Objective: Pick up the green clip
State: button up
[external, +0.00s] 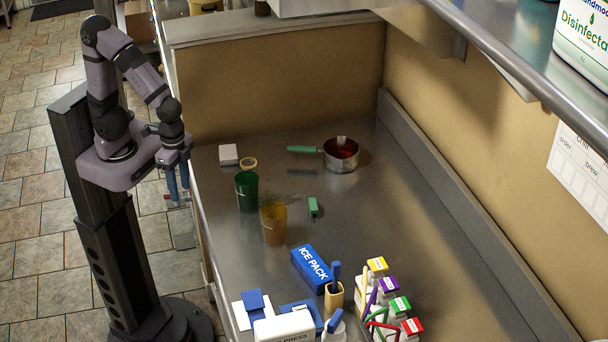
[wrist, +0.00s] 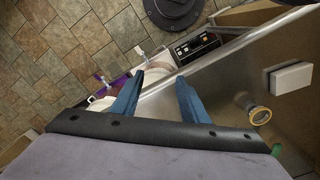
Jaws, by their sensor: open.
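The green clip (external: 313,207) lies on the steel counter in the external view, right of the orange cup and below the saucepan. I cannot make it out for certain in the wrist view. My gripper (external: 179,203) hangs just off the counter's left edge, well to the left of the clip. In the wrist view my gripper (wrist: 158,82) has its two blue fingers spread apart with nothing between them.
A green cup (external: 247,192) and an orange cup (external: 274,224) stand between my gripper and the clip. A saucepan (external: 341,158) with a green handle sits behind. A blue ice pack (external: 312,268) and several bottles fill the front. The counter right of the clip is clear.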

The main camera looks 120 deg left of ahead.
jog(key=w+a+r+n+t+h+b, duration=0.1)
jog(key=w+a+n+t+h+b, duration=0.15)
jog(key=w+n+b, duration=0.9)
jog(key=w+a+r+n+t+h+p, duration=0.15)
jog(key=w+n+h, duration=0.3)
jog(key=w, duration=1.55)
jog(key=n+t+h+b, duration=0.3)
jog(key=n+h+b, duration=0.1)
jog(key=n, duration=0.4)
send_over(313, 202)
jog(key=a, duration=0.1)
jog(key=f, duration=0.2)
jog(key=s+f, duration=0.1)
jog(key=f, duration=0.1)
jog(key=shift+a+f, duration=0.15)
jog(key=shift+f, duration=0.05)
jog(key=shift+s+a+t, duration=0.15)
jog(key=shift+a+t, duration=0.1)
jog(key=shift+t, duration=0.05)
jog(key=shift+f, duration=1.8)
notch_tip(313, 202, down, 4)
jog(key=shift+d+r+p, duration=0.15)
jog(key=shift+r+p, duration=0.1)
jog(key=shift+p, duration=0.05)
jog(key=shift+p+x, duration=0.5)
jog(key=shift+x, duration=0.55)
jog(key=shift+w+d+f, duration=0.1)
jog(key=shift+w+d, duration=0.15)
grip_shut()
